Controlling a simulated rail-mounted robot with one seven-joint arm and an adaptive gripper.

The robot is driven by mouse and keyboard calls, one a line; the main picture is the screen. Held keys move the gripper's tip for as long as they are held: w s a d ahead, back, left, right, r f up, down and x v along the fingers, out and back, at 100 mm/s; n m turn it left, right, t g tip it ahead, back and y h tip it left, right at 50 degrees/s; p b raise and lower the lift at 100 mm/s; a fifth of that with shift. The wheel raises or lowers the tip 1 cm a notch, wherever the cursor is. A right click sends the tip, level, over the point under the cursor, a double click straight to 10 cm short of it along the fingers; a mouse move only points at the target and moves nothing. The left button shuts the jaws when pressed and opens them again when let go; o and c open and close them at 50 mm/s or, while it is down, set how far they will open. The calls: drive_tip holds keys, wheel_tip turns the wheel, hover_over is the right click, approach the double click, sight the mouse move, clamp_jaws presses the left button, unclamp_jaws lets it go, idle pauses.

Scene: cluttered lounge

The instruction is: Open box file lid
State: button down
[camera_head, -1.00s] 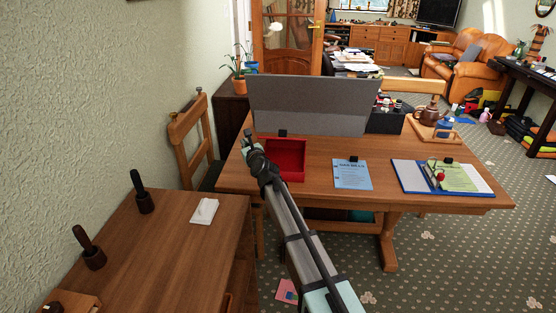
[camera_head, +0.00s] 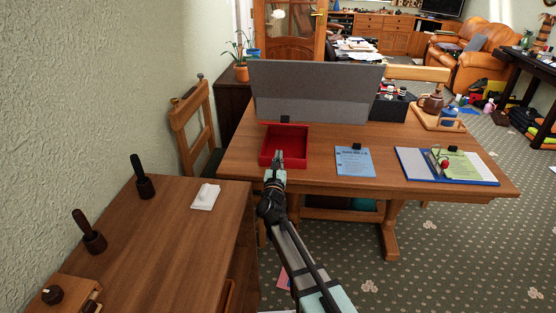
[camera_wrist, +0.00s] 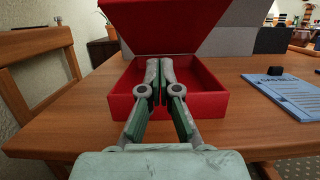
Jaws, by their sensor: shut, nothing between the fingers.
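The box file shows as an open-topped red tray (camera_head: 265,157) on the far table in the head view. In the wrist view its red front wall (camera_wrist: 205,106) is close. A red panel (camera_wrist: 165,28), seemingly the lid's inner face, rises from its back edge; in the head view I cannot make this panel out against the grey board. My gripper (camera_head: 279,155) is shut and empty, at the tray's front, pointing towards its back. In the wrist view the fingertips (camera_wrist: 160,65) overlap the tray opening and hide part of the inside. I cannot tell whether they touch it.
A big grey board (camera_head: 315,90) stands behind the tray. A blue paper (camera_head: 354,162) and a clipboard (camera_head: 410,165) lie to the right. A wooden chair (camera_head: 190,115) stands at left. The nearer table (camera_head: 185,240) holds dark wooden-handled objects. Bare tabletop lies between tray and paper.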

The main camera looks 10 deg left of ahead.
sight(282, 123)
drive_tip(key=w+r+p, duration=0.2)
drive_tip(key=w+r, duration=0.3)
drive_tip(key=w, duration=0.3)
drive_tip(key=shift+w+r, duration=0.15)
drive_tip(key=shift+w+a+r+b, duration=0.1)
drive_tip(key=shift+w+r+b, duration=0.35)
drive_tip(key=shift+r, duration=0.3)
drive_tip(key=shift+w+d+r+b, duration=0.1)
drive_tip(key=shift+w+r+b, duration=0.35)
drive_tip(key=shift+r, duration=0.35)
drive_tip(key=shift+w+a+r+b, duration=0.1)
drive_tip(key=shift+w+r+b, duration=0.35)
drive_tip(key=shift+r, duration=0.3)
drive_tip(key=shift+s+f, duration=0.1)
